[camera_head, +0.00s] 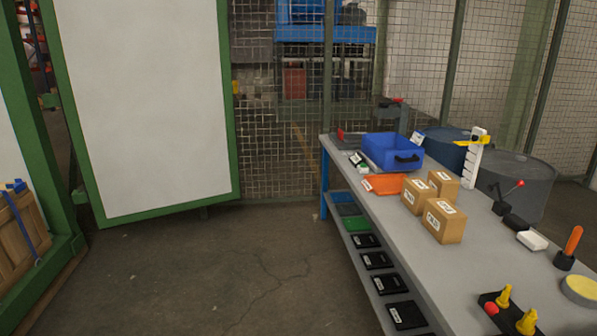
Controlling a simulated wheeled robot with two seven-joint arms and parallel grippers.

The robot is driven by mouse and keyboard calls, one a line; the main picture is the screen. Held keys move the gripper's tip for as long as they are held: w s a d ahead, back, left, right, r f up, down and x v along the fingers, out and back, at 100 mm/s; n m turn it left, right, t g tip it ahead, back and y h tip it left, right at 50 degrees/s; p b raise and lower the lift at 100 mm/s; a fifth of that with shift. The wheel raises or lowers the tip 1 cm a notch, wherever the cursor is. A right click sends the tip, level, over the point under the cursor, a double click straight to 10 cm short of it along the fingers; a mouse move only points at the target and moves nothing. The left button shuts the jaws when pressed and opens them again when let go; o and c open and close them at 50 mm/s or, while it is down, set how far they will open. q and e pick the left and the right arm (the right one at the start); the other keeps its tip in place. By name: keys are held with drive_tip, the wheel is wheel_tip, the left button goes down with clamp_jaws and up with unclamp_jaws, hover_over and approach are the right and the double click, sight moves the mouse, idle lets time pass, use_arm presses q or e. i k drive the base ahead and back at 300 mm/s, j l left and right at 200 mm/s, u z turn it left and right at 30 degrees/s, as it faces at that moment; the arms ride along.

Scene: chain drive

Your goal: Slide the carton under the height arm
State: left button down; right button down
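Three brown cartons with white labels stand close together on the grey workbench (393,229). The nearest carton (446,226) is in front, another carton (413,197) is behind it to the left, and a third carton (440,184) is at the back. A white upright post with a yellow arm (472,141) stands at the bench's far right edge, beyond the cartons. The yellow arm sticks out sideways high on the post. No carton shows under it. Neither gripper is in view.
A blue bin (392,153) and an orange tray (384,184) sit at the bench's far end. A red-knobbed lever (512,191), white block (532,240), orange-handled tool (571,246) and yellow disc (581,287) line the right side. Floor left of the bench is clear.

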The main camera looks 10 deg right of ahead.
sight(447, 185)
drive_tip(key=i+z, duration=0.1)
drive_tip(key=i, duration=0.6)
drive_tip(key=i+z, duration=0.1)
drive_tip(key=i, duration=0.6)
drive_tip(key=i+j+z, duration=0.15)
drive_tip(key=i, duration=0.5)
drive_tip(key=i+j+z, duration=0.1)
drive_tip(key=i+z, duration=0.35)
drive_tip(key=i+j+z, duration=0.15)
drive_tip(key=z, duration=0.3)
drive_tip(key=i+j+z, duration=0.3)
drive_tip(key=z, duration=0.15)
drive_tip(key=i+j+z, duration=0.2)
drive_tip(key=j+z, duration=0.2)
drive_tip(key=i+j+z, duration=0.2)
drive_tip(key=j+z, duration=0.25)
